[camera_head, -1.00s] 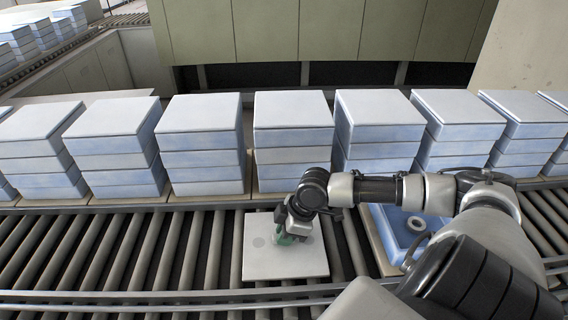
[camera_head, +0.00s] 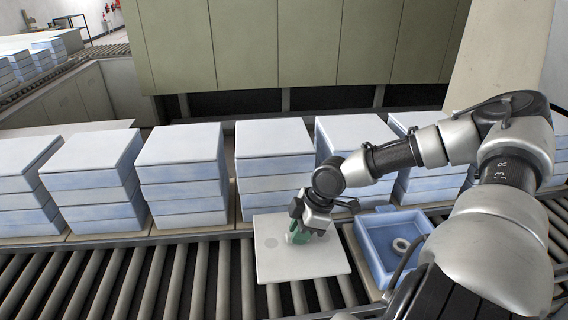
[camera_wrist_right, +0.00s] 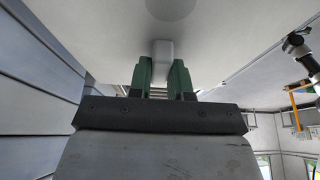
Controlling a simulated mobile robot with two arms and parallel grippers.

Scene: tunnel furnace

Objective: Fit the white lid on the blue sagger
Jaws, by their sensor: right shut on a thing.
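The white lid (camera_head: 290,262) is a flat square plate in the head view, left of the blue sagger. My right gripper (camera_head: 299,236) is over the lid, its green fingers shut on a part of it. In the right wrist view the green fingers (camera_wrist_right: 164,76) close on a small pale block under a broad white face of the lid (camera_wrist_right: 225,30). The blue sagger (camera_head: 375,253) is an open square tray on the rollers, partly hidden by my right arm. My left gripper is not in view.
A row of blue and white sagger stacks (camera_head: 180,185) stands along the back of the roller conveyor (camera_head: 150,280), close behind the lid. The rollers left of the lid are clear. Green cabinets (camera_head: 290,45) stand behind.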

